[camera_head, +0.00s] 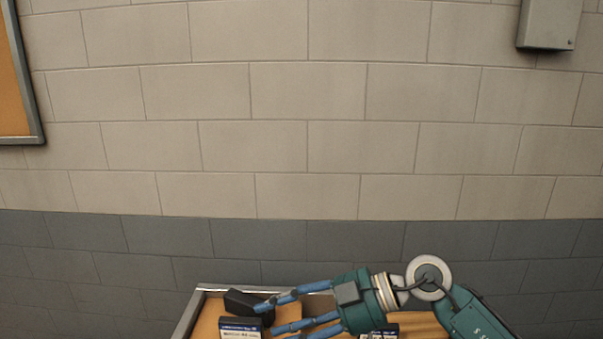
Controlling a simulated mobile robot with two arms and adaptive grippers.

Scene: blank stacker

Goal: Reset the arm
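My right gripper (268,318) reaches in from the lower right on my green arm. Its blue fingers point left and are spread apart, with bare tray floor showing between them, so it looks open and empty. The upper fingertip overlaps the edge of a black block (238,300) in the picture; I cannot tell whether they touch. My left gripper is not in view.
An orange-floored tray or table with a grey rim (187,314) runs along the bottom edge, cut off below. A white-and-blue labelled box (240,328) stands in it. Another dark labelled item (388,331) is partly hidden under my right gripper. A block wall is behind.

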